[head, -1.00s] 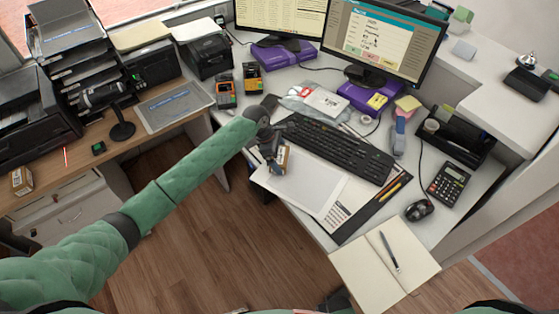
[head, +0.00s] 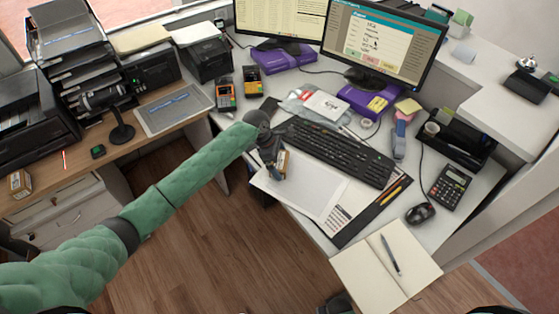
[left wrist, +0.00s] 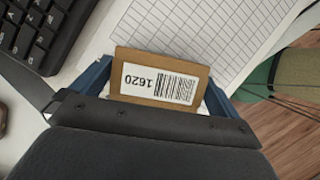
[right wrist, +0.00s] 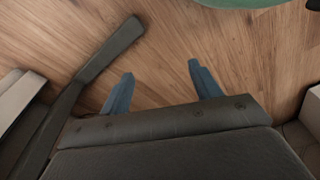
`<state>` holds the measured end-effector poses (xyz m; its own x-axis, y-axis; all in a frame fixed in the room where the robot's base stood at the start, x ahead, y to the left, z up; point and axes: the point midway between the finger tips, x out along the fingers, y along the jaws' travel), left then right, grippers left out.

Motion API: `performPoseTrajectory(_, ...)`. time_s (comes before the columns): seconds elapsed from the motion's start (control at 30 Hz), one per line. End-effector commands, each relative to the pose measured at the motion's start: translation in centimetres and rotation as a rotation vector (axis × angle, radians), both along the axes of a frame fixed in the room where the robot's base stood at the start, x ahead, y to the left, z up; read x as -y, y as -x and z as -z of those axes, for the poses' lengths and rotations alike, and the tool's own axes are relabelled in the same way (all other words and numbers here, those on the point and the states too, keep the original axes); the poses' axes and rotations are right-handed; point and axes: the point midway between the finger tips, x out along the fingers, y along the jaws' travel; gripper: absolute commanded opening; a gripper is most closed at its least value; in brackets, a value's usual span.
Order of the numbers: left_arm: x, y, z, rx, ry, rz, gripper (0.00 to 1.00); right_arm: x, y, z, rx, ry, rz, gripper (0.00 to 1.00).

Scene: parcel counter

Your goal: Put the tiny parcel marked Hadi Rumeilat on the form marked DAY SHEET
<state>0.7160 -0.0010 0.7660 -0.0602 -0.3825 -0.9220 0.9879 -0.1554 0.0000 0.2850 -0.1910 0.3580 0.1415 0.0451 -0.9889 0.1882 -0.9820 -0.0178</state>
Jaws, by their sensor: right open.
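In the left wrist view the parcel (left wrist: 158,78) shows a barcode label reading 1620, set between the blue fingers of the left gripper (left wrist: 155,88). The ruled grid of the form (left wrist: 215,38) shows behind it. I cannot read a name on the parcel or a title on the form, nor tell whether they touch. My right gripper (right wrist: 160,88) is open and empty over the wooden floor.
A black keyboard (head: 335,150) lies just behind the form. Pens (head: 388,192), a mouse (head: 420,213) and an open notebook (head: 385,265) are to the right. Another small brown box (head: 18,180) sits on the left wooden desk.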

Motion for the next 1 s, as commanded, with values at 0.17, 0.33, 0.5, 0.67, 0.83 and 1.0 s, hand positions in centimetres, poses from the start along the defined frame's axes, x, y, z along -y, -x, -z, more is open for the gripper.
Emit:
performPoseTrajectory(0.17,-0.1,-0.1,-0.3,0.001,0.0,0.0,1.0,0.0,0.0,0.1,-0.005,0.0,0.0,0.63)
performPoseTrajectory(0.33,-1.1,-0.2,-2.7,0.003,0.001,-0.001,1.0,-0.7,-0.4,-1.9,-0.009,-0.008,0.003,0.63)
performPoseTrajectory(0.5,-2.4,-0.4,-5.8,0.002,0.001,0.0,1.0,-1.1,-0.6,-3.6,-0.02,-0.013,0.005,0.63)
performPoseTrajectory(0.67,-3.5,-0.6,-8.5,0.003,0.0,0.0,1.0,-1.4,-0.8,-5.1,-0.027,-0.017,0.007,0.63)
performPoseTrajectory(0.83,-4.2,-0.7,-10.4,0.001,0.001,0.001,1.0,-1.6,-1.1,-6.4,-0.029,-0.019,0.007,0.63)
performPoseTrajectory(1.0,-4.6,-0.7,-11.2,0.0,0.0,0.001,1.0,-1.7,-1.2,-7.0,-0.031,-0.02,0.008,0.63)
